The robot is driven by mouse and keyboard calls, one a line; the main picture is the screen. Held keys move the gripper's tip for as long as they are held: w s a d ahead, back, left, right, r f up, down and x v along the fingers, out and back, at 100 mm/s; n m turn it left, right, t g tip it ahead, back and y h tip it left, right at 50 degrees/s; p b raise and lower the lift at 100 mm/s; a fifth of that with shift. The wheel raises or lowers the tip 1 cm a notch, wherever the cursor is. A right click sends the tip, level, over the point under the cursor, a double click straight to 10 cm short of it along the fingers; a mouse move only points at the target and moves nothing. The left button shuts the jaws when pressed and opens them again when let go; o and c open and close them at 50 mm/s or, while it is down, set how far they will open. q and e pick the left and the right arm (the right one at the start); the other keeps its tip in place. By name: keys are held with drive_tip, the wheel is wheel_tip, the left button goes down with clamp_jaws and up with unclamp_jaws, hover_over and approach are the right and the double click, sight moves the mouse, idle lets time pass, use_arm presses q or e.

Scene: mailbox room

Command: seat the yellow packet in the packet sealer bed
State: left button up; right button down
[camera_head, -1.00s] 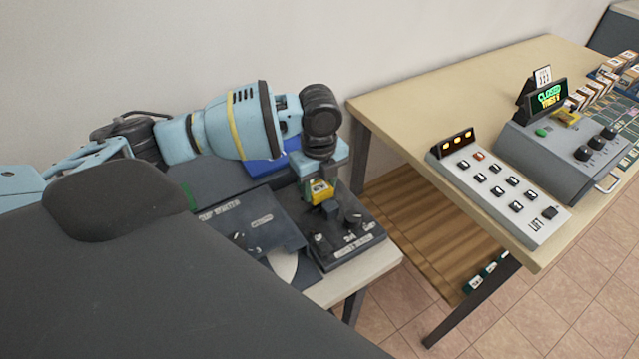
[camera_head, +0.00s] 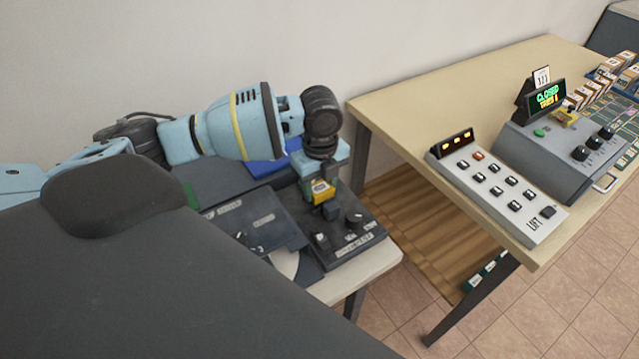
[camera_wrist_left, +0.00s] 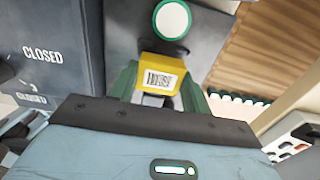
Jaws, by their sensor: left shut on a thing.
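The yellow packet (camera_head: 322,191) is a small block with a pale label, and it also shows in the left wrist view (camera_wrist_left: 160,75). My left gripper (camera_head: 319,182) points down and is shut on the packet, with a green finger on each side in the left wrist view (camera_wrist_left: 160,90). It holds the packet over the back part of a dark unit with knobs (camera_head: 362,236), which looks like the packet sealer. The bed under the packet is hidden, and I cannot tell whether the packet touches it. My right gripper is not in view.
A dark panel (camera_head: 245,215) lies left of the knobbed unit on the same small table. A blue item (camera_head: 265,167) lies behind. A larger table (camera_head: 415,110) to the right bears a button box (camera_head: 500,195) and a grey console (camera_head: 560,155). Wall is close behind my arm.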

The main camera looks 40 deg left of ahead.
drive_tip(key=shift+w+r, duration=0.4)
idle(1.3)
use_arm(q)
drive_tip(key=shift+f, duration=1.05)
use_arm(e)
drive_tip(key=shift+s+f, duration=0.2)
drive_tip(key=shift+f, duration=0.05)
use_arm(q)
drive_tip(key=shift+p, duration=0.3)
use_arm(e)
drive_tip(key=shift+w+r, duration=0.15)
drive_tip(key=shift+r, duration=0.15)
use_arm(q)
drive_tip(key=o, duration=1.3)
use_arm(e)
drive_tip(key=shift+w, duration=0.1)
use_arm(q)
drive_tip(key=shift+r+p, duration=1.45)
drive_tip(key=shift+r, duration=1.55)
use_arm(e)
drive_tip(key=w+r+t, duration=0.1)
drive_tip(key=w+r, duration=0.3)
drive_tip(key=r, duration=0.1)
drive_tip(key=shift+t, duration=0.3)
use_arm(q)
drive_tip(key=shift+f, duration=0.1)
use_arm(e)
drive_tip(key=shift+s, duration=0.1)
